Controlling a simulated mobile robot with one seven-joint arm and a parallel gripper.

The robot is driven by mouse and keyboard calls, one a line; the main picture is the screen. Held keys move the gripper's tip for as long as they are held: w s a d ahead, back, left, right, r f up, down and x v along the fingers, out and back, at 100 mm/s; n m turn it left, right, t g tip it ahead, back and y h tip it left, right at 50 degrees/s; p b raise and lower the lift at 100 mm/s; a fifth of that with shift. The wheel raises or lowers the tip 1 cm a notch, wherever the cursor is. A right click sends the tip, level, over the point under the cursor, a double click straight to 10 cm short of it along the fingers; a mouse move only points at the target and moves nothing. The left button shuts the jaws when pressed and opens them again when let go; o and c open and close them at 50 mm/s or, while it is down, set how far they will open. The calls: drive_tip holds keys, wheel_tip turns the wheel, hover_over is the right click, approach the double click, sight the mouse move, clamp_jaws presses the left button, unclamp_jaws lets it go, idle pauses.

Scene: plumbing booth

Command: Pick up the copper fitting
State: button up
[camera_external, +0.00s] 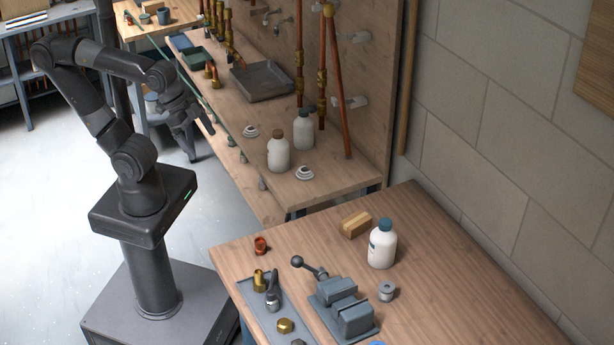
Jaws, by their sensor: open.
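A small copper-coloured fitting (261,245) stands on the near wooden table, by its left back corner. Two upright copper and brass fittings (211,76) stand on the long bench, left of the grey tray. I cannot tell from the picture which of these the task means. My gripper (203,146) is open and empty, pointing down beside the long bench's left edge. It is apart from all the fittings.
The grey tray (262,82), white bottles (278,154) and vertical copper pipes (323,70) occupy the long bench. The near table holds a vise (343,308), a blue-capped bottle (382,245), a wooden block (356,225) and brass fittings (285,325). Its right side is clear.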

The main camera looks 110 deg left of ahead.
drive_tip(key=c, duration=1)
drive_tip(key=m+g, duration=0.4)
drive_tip(key=m, duration=0.1)
hover_over(260, 240)
drive_tip(key=s, duration=0.1)
drive_tip(key=shift+h, duration=0.3)
wheel_tip(260, 240, down, 13)
drive_tip(key=shift+s, duration=0.1)
drive_tip(key=shift+n, duration=0.3)
drive_tip(key=shift+w+d+f, duration=0.1)
drive_tip(key=shift+w+f, duration=0.1)
drive_tip(key=shift+f, duration=1.5)
drive_tip(key=shift+w+a+f, duration=0.1)
drive_tip(key=shift+w+f, duration=0.15)
drive_tip(key=shift+f, duration=1.4)
drive_tip(key=shift+w+d+f, duration=0.1)
drive_tip(key=shift+w+f, duration=0.1)
drive_tip(key=shift+f, duration=1.5)
